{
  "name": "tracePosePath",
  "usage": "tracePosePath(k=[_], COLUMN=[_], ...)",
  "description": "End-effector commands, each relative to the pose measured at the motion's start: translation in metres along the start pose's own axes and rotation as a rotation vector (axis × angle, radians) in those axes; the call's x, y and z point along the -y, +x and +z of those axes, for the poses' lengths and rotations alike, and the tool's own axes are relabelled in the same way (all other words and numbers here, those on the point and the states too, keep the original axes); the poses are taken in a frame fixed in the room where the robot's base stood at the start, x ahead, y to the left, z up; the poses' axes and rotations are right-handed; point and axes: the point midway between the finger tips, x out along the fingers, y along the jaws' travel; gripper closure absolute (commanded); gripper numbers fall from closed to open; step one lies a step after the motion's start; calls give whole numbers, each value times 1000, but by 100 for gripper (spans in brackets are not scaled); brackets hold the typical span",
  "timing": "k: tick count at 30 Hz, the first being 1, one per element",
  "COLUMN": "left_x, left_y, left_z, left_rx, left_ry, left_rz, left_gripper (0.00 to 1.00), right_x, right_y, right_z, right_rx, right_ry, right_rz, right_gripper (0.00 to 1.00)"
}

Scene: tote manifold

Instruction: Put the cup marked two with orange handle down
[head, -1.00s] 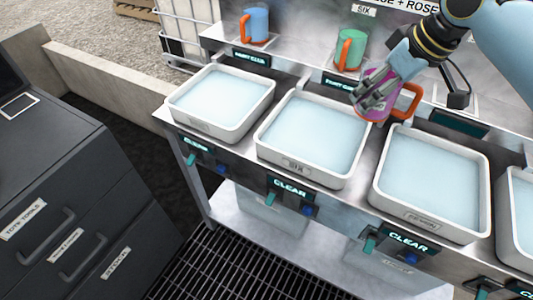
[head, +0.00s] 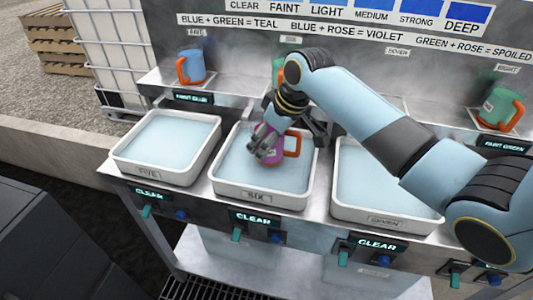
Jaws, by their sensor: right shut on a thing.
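My right gripper (head: 262,146) is shut on a magenta-purple cup (head: 270,156) with an orange handle (head: 293,145). The fingers cover part of the cup, and I cannot read any mark on it. In the head view the cup appears over the water of the middle tray (head: 258,198), labelled SIX. I cannot tell whether it touches the water. My left gripper is not in view.
Tray FIVE (head: 150,173) stands to the left and tray SEVEN (head: 385,220) to the right, partly behind my right arm. A blue cup (head: 195,64) and a green cup (head: 500,108), both orange-handled, stand on the back shelf. Another green cup (head: 278,70) is mostly hidden.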

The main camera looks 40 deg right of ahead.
Motion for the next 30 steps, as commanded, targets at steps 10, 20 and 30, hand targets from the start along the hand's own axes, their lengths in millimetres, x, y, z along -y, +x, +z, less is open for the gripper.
tracePosePath(k=[10, 20, 30], left_x=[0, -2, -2], left_y=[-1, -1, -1], left_z=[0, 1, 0], left_rx=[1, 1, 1], left_ry=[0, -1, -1], left_rz=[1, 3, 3], left_gripper=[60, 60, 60], right_x=[2, 2, 2], right_y=[38, 41, 41], right_z=[12, 14, 14], right_rx=[2, 0, 0], right_ry=[-1, -1, -1], right_rz=[0, 1, 0], right_gripper=[65, 65, 2])
